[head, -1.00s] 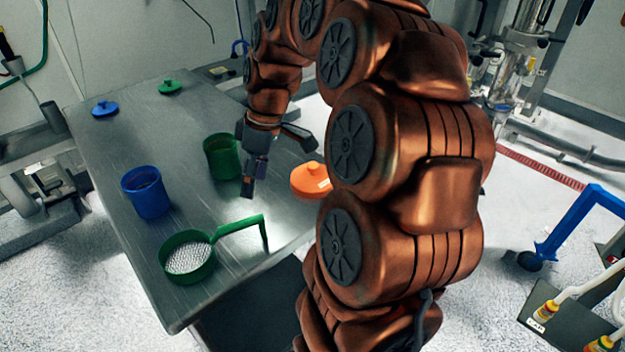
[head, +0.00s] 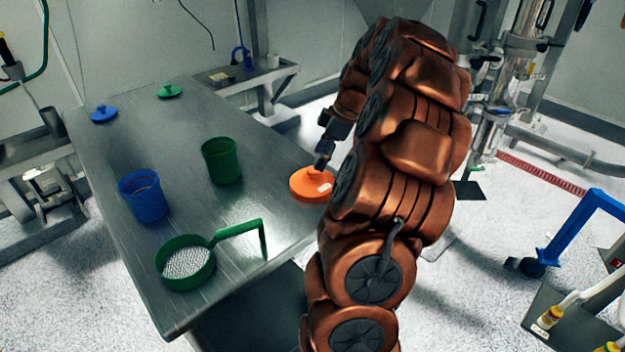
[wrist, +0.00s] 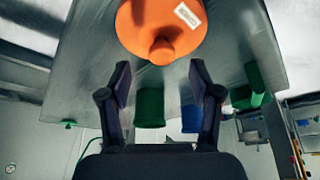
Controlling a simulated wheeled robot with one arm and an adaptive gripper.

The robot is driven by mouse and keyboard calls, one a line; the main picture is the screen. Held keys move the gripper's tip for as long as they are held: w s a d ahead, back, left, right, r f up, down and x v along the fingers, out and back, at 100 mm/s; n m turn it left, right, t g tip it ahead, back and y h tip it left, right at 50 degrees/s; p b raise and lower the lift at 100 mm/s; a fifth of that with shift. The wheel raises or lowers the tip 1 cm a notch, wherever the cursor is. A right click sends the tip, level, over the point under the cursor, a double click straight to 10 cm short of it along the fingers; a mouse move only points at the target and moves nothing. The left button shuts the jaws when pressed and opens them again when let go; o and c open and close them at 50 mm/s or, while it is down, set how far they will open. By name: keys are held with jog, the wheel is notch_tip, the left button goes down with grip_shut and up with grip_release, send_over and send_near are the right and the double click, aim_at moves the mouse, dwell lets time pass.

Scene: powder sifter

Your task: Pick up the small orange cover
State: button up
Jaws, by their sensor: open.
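The orange cover (head: 312,187) is a round lid with a central knob and a white label. It lies near the right edge of the metal table, and it also shows in the wrist view (wrist: 150,30) at the top centre. My gripper (head: 322,165) is just above and behind the cover in the head view, partly hidden by my arm. In the wrist view my gripper (wrist: 160,78) is open, with its two fingers apart and nothing between them. The cover's knob lies just ahead of the gap between the fingertips.
A green container (head: 221,162), a blue container (head: 145,198) and a green sieve with a handle (head: 187,264) stand on the table (head: 110,160). A blue lid (head: 104,114) and a green lid (head: 170,92) lie at the far end.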

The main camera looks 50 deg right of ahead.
aim_at(313, 169)
jog(key=shift+p+x, duration=0.95)
jog(key=shift+x, duration=1.75)
jog(key=shift+a, duration=0.15)
grip_shut()
